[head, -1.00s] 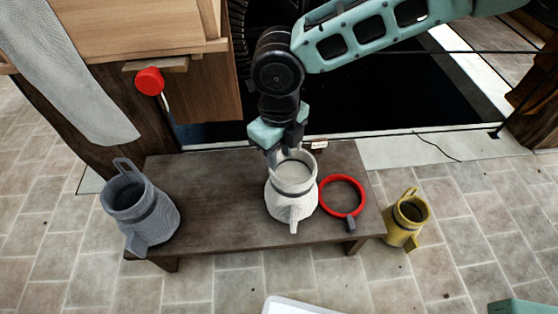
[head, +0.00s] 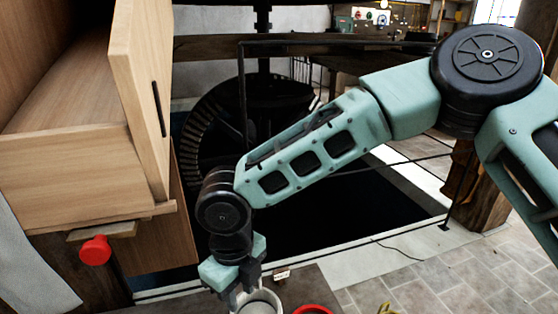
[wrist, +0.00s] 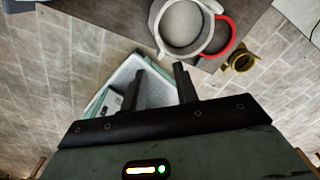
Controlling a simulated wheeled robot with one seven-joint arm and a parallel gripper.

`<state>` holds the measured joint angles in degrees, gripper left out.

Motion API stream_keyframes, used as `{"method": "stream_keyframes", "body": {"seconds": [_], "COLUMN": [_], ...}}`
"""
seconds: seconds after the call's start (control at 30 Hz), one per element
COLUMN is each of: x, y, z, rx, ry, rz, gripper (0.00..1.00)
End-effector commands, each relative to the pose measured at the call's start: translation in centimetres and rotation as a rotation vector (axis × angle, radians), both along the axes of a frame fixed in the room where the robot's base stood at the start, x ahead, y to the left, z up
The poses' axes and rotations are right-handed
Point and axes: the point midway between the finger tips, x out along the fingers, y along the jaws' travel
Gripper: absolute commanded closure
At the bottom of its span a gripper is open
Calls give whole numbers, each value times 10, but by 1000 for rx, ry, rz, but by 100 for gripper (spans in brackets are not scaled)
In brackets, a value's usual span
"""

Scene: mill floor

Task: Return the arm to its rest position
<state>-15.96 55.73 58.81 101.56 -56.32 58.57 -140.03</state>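My gripper (head: 238,292) hangs at the lower middle of the head view, above the bench. In the wrist view its two fingers (wrist: 160,80) stand apart with nothing between them. My arm reaches in from the right, bent at the elbow. A white pitcher (head: 262,306) shows only its rim at the bottom edge of the head view, close by the fingers. In the wrist view the pitcher (wrist: 180,28) stands beyond the fingertips, with pale contents or a pale inside.
A yellow jug (wrist: 242,62) stands on the tiled floor. A wooden cabinet (head: 65,170) with an open door (head: 140,75) and a red knob (head: 95,250) are at left. A dark pit with a wheel lies behind.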

Motion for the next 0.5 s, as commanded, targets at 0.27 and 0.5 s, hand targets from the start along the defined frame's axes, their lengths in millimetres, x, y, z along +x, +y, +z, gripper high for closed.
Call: {"method": "stream_keyframes", "body": {"seconds": [0.27,0.5], "x": [-35,-66], "y": [-67,-136], "z": [33,64], "rx": [-101,-134], "ry": [-38,-106], "rz": [-717,-1589], "gripper": [70,70]}}
